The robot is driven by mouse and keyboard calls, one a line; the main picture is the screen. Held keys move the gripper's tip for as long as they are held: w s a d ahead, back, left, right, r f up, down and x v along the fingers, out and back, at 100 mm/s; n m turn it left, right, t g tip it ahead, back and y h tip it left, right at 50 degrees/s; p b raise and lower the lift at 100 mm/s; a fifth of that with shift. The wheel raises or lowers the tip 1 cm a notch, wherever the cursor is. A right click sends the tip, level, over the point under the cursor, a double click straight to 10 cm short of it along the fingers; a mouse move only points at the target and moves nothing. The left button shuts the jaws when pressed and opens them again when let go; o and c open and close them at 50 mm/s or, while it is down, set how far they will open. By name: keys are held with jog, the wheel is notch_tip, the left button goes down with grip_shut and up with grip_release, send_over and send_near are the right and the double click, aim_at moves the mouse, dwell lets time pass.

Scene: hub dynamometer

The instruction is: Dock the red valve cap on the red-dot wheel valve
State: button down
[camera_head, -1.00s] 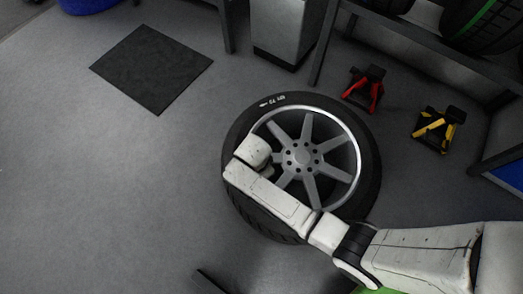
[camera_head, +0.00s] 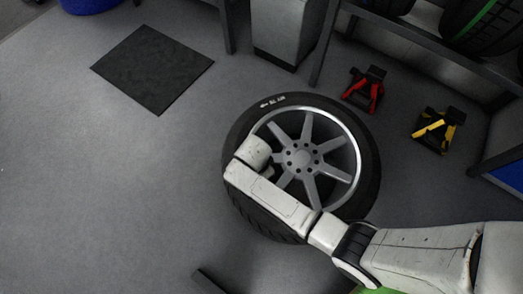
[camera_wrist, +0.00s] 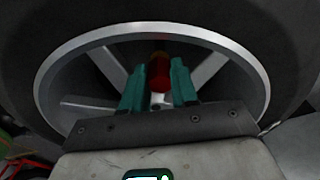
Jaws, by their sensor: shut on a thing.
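The wheel lies on the floor; its black tyre (camera_head: 364,140) surrounds a grey spoked rim (camera_head: 301,156). My arm reaches over the left and lower side of the wheel in the head view, hiding part of it and my gripper. In the wrist view, my gripper (camera_wrist: 158,86) is shut, its teal fingers on either side of the red valve cap (camera_wrist: 159,72). The silver rim lip (camera_wrist: 150,29) curves beyond the cap. I cannot make out a red dot or the valve stem, nor tell whether the cap touches a valve.
A red jack stand (camera_head: 366,88) and a yellow one (camera_head: 438,128) stand right of the wheel. A grey cabinet (camera_head: 287,30) and a rack of tyres (camera_head: 485,32) are behind. A dark mat (camera_head: 152,68) lies at upper left; the left floor is clear.

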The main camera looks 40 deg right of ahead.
jog(key=shift+f+b, duration=0.4)
jog(key=shift+f, duration=0.2)
jog(key=c, duration=1.1)
grip_release()
jog(key=shift+c, duration=0.2)
jog(key=shift+r, duration=0.1)
notch_tip(320, 180, up, 11)
jog(key=a+p, duration=0.1)
jog(key=p, duration=1)
jog(key=shift+a, duration=0.15)
